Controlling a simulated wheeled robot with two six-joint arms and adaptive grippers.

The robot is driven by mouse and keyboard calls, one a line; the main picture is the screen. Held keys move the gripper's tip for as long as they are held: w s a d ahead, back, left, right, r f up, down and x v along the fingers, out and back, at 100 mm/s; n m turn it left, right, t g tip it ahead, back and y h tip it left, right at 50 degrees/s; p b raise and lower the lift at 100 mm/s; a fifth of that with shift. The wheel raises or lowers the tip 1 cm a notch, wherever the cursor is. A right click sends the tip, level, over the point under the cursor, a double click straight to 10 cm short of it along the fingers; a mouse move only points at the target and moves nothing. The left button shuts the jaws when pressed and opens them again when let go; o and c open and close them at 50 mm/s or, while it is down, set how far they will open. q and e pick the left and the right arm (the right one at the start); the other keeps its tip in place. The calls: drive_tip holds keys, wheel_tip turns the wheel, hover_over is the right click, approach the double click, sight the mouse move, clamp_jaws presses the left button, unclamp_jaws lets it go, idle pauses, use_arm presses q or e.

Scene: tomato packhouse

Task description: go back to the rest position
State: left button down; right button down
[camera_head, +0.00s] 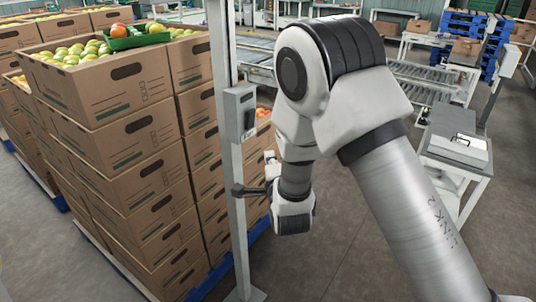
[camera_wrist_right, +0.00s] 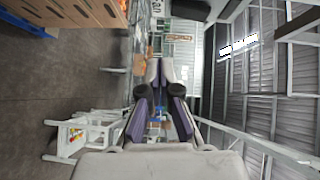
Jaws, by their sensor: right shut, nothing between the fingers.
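My right arm fills the middle and right of the head view, raised and bent at a large elbow, with its wrist hanging lower. My right gripper (camera_wrist_right: 166,88) shows clearly in the right wrist view, its purple-sided fingers together and nothing held between them. In the head view the right gripper is mostly hidden near the wrist, beside a grey post (camera_head: 229,150). My left gripper is not in view.
Stacked cartons (camera_head: 120,145) of tomatoes stand on a blue pallet (camera_head: 215,278) at left, with a green tray (camera_head: 137,40) on top. The post with its grey box (camera_head: 240,112) stands close to my right wrist. A grey bench (camera_head: 452,150) is at right; roller conveyors (camera_head: 425,80) lie behind. Open floor shows below the wrist.

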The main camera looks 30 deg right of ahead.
drive_tip(key=s+f+n+g+y, duration=0.1)
drive_tip(key=s+f+g, duration=0.3)
drive_tip(key=f, duration=0.5)
drive_tip(key=s+f+n+g, duration=0.1)
drive_tip(key=s+f+n, duration=0.1)
drive_tip(key=s+f, duration=0.6)
drive_tip(key=s+f+n+g+y, duration=0.1)
drive_tip(key=s+f+g, duration=0.25)
drive_tip(key=f, duration=0.65)
drive_tip(key=s+a+f+n+g+y, duration=0.1)
drive_tip(key=s+f+n+g, duration=0.2)
drive_tip(key=s+n, duration=0.5)
drive_tip(key=s+a+f+n+g+y, duration=0.1)
drive_tip(key=s+f+n+g, duration=0.3)
drive_tip(key=s, duration=1)
drive_tip(key=a+n+g, duration=0.1)
drive_tip(key=n, duration=0.2)
drive_tip(key=shift+f+n+y, duration=0.15)
drive_tip(key=shift+n+y, duration=0.15)
drive_tip(key=shift+n, duration=0.1)
